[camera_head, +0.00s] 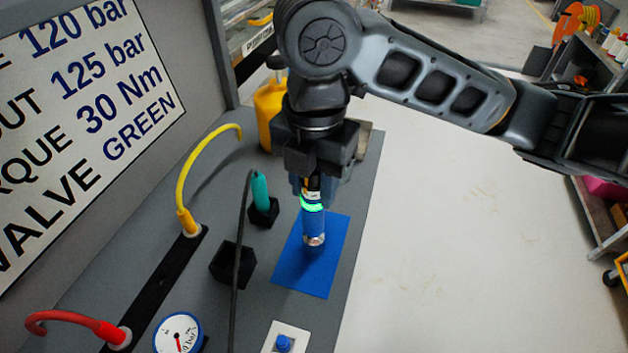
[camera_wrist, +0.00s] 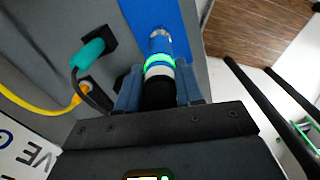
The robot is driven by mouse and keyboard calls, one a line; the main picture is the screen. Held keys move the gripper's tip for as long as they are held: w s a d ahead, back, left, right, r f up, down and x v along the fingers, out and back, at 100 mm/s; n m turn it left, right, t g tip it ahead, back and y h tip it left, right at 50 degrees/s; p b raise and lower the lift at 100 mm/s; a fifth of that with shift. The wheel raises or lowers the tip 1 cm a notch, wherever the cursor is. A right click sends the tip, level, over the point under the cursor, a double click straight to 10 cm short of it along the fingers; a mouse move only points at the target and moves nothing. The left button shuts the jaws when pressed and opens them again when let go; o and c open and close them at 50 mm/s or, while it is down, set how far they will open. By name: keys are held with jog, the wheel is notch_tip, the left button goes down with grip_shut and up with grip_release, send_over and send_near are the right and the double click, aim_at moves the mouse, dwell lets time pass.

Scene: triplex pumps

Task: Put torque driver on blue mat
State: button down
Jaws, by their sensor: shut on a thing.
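The torque driver (camera_head: 313,222) is a blue tool with a glowing green ring and a silver tip. My gripper (camera_head: 312,190) is shut on its upper part and holds it upright, tip down. The blue mat (camera_head: 304,274) lies on the grey bench, and the driver's tip shows in front of it; I cannot tell whether the tip touches the mat. In the wrist view the driver (camera_wrist: 159,50) extends from between the jaws of my gripper (camera_wrist: 158,88) toward the blue mat (camera_wrist: 142,14).
Left of the mat stand an empty-looking black block (camera_head: 232,266) and a teal-handled tool (camera_head: 261,190) in a black holder. A black cable hangs near them. A gauge (camera_head: 178,334), a blue button (camera_head: 283,343), and yellow (camera_head: 187,218) and red (camera_head: 105,332) hoses are on the bench.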

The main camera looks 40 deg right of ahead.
jog(key=c, duration=0.7)
grip_release()
notch_tip(320, 180, up, 12)
jog(key=shift+r+p, duration=0.1)
jog(key=shift+p, duration=0.8)
